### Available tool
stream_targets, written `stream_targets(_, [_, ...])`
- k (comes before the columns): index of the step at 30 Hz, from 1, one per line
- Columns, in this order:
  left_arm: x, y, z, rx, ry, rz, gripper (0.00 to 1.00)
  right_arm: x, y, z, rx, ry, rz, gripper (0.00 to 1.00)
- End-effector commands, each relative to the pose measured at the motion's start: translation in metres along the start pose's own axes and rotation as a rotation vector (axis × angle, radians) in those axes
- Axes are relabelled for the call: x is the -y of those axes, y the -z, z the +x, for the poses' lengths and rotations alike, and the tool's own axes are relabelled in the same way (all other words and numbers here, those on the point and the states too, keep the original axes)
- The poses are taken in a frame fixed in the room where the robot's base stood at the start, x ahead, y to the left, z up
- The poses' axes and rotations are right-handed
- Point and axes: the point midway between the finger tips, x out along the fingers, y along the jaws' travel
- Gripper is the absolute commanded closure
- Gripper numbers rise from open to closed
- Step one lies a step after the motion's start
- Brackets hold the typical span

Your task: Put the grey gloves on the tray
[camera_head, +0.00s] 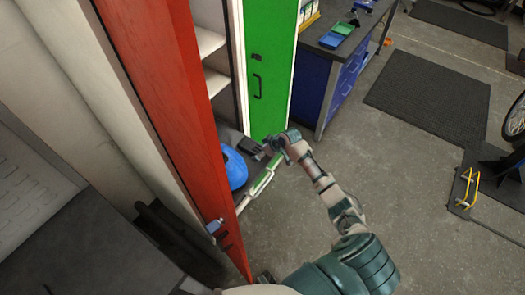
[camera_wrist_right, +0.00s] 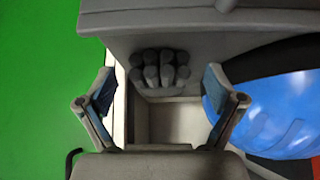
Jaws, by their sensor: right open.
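The dark grey gloves (camera_head: 251,146) lie on the cabinet's low shelf, beside a blue helmet. In the right wrist view the gloves' fingers (camera_wrist_right: 160,68) point toward my gripper and hang over the shelf's front edge. My right gripper (camera_head: 272,150) reaches in from the right, just in front of the gloves. In the wrist view its two fingers (camera_wrist_right: 159,88) are spread apart, one on each side of the gloves, with nothing held between them. Small green and blue trays (camera_head: 337,34) are on the workbench at the back; I cannot tell which tray is meant. My left gripper is not seen.
The blue helmet (camera_head: 235,169) also shows close to my right finger in the wrist view (camera_wrist_right: 270,110). The open red door (camera_head: 180,110) stands left and the green door (camera_head: 270,75) behind.

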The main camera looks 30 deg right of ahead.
Motion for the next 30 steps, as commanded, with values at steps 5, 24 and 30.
stream_targets(5, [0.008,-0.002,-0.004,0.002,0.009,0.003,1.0,-0.004,-0.002,-0.035,-0.002,-0.001,-0.001,0.07])
stream_targets(24, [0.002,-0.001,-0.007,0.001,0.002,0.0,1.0,-0.001,0.0,-0.113,0.001,0.001,0.0,0.07])
stream_targets(30, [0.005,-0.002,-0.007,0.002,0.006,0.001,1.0,-0.002,-0.001,-0.113,0.0,0.002,0.002,0.07])
